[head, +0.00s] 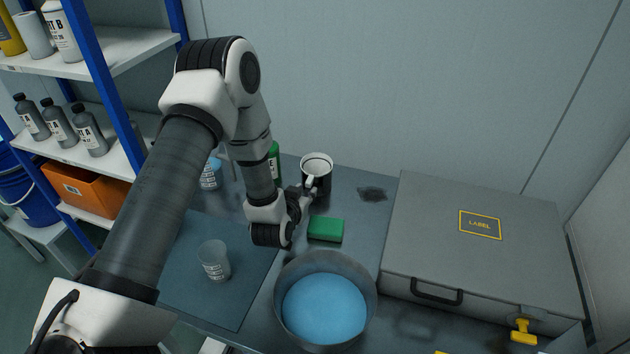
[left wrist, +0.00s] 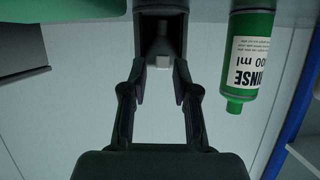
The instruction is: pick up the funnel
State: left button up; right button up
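A round thing with a pale rim and a dark lower part, likely the funnel (head: 317,163), stands upright on the bench at the back. In the left wrist view a grey tapered shape, likely the same funnel (left wrist: 162,42), shows between the fingers; that view is upside down. My left gripper (head: 304,188) is at the near side of the funnel, its fingers beside the dark lower part. In the left wrist view my left gripper (left wrist: 162,82) has its fingers apart, with a clear gap between them. I cannot make out firm contact. My right gripper is not in view.
A green sponge (head: 326,230) and a pan of blue liquid (head: 325,304) are in front. A clear cup (head: 214,262) stands on a dark mat. A green rinse bottle (left wrist: 250,65) is close beside the gripper. A grey case (head: 485,245) fills the right; a bottle shelf (head: 130,50) stands left.

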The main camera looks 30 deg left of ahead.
aim_at(308, 185)
pick_arm(q)
jog(key=x, duration=0.2)
jog(key=p+x, duration=0.1)
jog(key=x, duration=0.3)
jog(key=shift+a+r+p, duration=0.25)
jog(key=shift+r+p, duration=0.05)
jog(key=shift+p, duration=0.05)
jog(key=shift+w+f, duration=0.1)
grip_shut()
